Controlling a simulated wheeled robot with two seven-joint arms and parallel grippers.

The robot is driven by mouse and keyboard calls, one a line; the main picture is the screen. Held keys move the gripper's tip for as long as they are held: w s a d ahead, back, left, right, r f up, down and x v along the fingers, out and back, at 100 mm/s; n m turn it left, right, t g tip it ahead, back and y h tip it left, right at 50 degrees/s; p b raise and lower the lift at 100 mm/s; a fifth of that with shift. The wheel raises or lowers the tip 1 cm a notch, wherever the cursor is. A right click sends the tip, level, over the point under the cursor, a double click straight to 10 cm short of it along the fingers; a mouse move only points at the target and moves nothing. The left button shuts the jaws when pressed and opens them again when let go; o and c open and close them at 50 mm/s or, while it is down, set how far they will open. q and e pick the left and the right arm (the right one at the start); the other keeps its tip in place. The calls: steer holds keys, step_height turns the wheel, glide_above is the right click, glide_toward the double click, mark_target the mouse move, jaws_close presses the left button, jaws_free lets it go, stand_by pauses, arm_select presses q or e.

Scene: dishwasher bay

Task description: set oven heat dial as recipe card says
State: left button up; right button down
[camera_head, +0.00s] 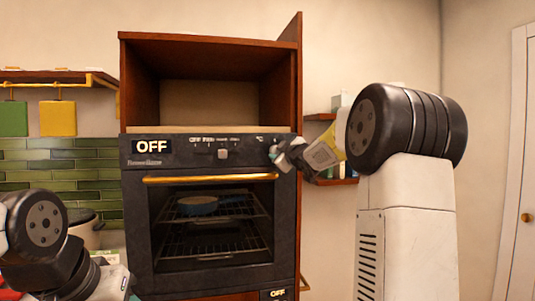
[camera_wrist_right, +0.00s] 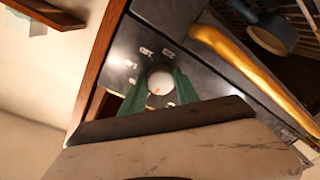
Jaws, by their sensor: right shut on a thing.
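The oven (camera_head: 140,225) has a black control panel with a display (camera_head: 151,147) reading OFF. A round pale dial (camera_wrist_right: 160,81) with a small orange mark sits at the panel's right end, with printed marks around it too small to read surely. My right gripper (camera_head: 273,152) is at that end of the panel. In the right wrist view its green fingers (camera_wrist_right: 160,86) are shut on the dial, one on each side. My left arm is at the lower left of the head view; its gripper is barely in frame, with its fingertips cut off. I make out no recipe card.
A gold handle (camera_head: 210,178) runs across the oven door below the panel. A blue pan (camera_head: 198,205) is on a rack behind the glass. A lower display (camera_head: 277,295) also reads OFF. An empty wooden cubby (camera_head: 205,40) is above. Wooden side panel (camera_head: 298,95) stands close to the right gripper.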

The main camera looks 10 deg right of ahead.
steer(key=shift+m, duration=0.3)
steer(key=m, duration=0.3)
steer(key=shift+f+m, duration=0.15)
steer(key=shift+m, duration=0.15)
steer(key=m, duration=0.4)
steer(key=shift+f+m+t, duration=0.1)
steer(key=shift+m+t, duration=0.2)
steer(key=m, duration=0.4)
steer(key=shift+a+m+t+h, duration=0.15)
steer(key=shift+m+t+h, duration=0.15)
steer(key=shift+m+h, duration=0.1)
steer(key=shift+m, duration=1.8)
steer(key=shift+a+m, duration=0.1)
steer(key=shift+m, duration=0.2)
steer(key=c, duration=0.9)
jaws_free()
